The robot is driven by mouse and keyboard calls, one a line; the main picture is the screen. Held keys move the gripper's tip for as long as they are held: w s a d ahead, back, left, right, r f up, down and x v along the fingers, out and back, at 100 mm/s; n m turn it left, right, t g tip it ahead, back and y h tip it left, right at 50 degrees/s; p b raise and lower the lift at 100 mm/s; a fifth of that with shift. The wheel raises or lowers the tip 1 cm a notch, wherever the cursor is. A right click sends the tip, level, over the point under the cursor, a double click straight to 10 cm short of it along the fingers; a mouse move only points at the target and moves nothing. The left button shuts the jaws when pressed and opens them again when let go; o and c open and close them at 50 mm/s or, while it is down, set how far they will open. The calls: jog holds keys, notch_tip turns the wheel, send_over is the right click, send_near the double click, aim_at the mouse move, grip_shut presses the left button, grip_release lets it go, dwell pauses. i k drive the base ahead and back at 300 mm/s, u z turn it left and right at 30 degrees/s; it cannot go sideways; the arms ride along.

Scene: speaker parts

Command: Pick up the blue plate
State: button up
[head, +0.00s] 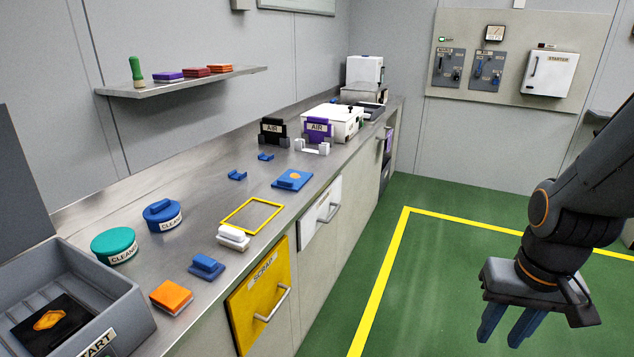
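A flat blue plate (292,180) with a small orange mark and a raised part on top lies on the steel counter, near its front edge, right of the yellow outlined square. A blue block with a raised grip (206,267) lies nearer, left of the scrap drawer. My gripper (503,333) hangs over the green floor at the lower right, pointing down, well away from the counter. Its two blue fingers are apart, with nothing seen between them.
Near the plate are small blue brackets (237,175), a white block (233,238) and a yellow outlined square (252,216). An orange block (171,297), round cleaner tubs (114,245) and a grey bin (135,318) stand nearer. Drawer handles (272,304) jut from the counter front. Floor is clear.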

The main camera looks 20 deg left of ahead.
aim_at(293, 177)
jog(key=z, duration=0.2)
jog(key=i, duration=1.65)
jog(key=u, duration=1.5)
jog(key=i, duration=1)
jog(key=u, duration=0.25)
